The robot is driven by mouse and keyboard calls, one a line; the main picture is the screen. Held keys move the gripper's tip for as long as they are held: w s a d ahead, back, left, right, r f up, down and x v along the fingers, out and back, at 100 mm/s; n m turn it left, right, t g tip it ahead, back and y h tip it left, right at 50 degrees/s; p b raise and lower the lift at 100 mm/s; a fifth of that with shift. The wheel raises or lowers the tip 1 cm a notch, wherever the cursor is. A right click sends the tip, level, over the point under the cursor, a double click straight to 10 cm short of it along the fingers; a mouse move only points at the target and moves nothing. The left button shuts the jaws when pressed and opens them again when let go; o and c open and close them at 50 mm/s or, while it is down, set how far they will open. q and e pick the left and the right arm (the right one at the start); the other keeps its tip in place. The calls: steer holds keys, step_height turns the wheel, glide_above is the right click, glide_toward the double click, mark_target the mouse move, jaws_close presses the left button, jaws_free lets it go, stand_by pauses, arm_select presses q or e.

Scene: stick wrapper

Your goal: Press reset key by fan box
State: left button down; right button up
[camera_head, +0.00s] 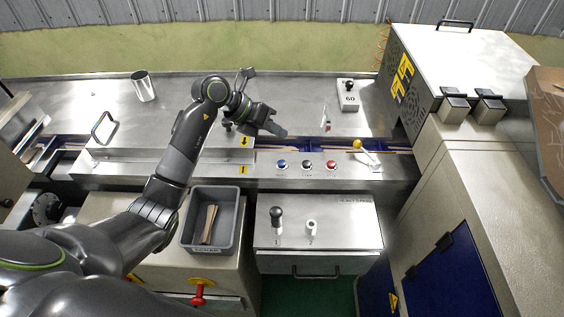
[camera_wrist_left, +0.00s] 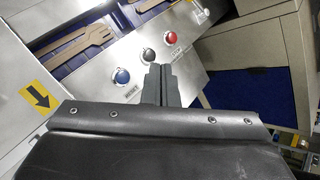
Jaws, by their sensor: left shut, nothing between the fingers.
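A row of three round buttons sits on the steel front panel: a blue button (camera_head: 282,164), a black button (camera_head: 307,164) and a red button (camera_head: 331,164). The left wrist view also shows blue (camera_wrist_left: 121,76), black (camera_wrist_left: 148,54) and red (camera_wrist_left: 171,38); the label by the blue one seems to read RESET. The fan box (camera_head: 424,97), with dark vented side and yellow warning labels, stands at the right. My left gripper (camera_head: 282,131) is shut and empty, behind the buttons in the head view. In its wrist view, its fingertips (camera_wrist_left: 160,69) appear near the black button. My right gripper is not in view.
A yellow-knobbed lever (camera_head: 357,144) stands right of the buttons. A grey bin (camera_head: 231,192) holds wooden pieces.

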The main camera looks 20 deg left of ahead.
arm_select(q)
steer(key=f, duration=0.1)
steer(key=b, duration=0.5)
glide_above(278, 163)
step_height(278, 163, down, 7)
steer(key=shift+r, duration=0.15)
steer(key=shift+f+b, duration=0.3)
steer(key=shift+f, duration=0.1)
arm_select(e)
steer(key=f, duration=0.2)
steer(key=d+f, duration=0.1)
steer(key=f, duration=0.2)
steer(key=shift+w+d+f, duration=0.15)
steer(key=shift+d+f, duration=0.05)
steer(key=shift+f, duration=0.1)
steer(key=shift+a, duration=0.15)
arm_select(q)
steer(key=shift+s+r, duration=0.1)
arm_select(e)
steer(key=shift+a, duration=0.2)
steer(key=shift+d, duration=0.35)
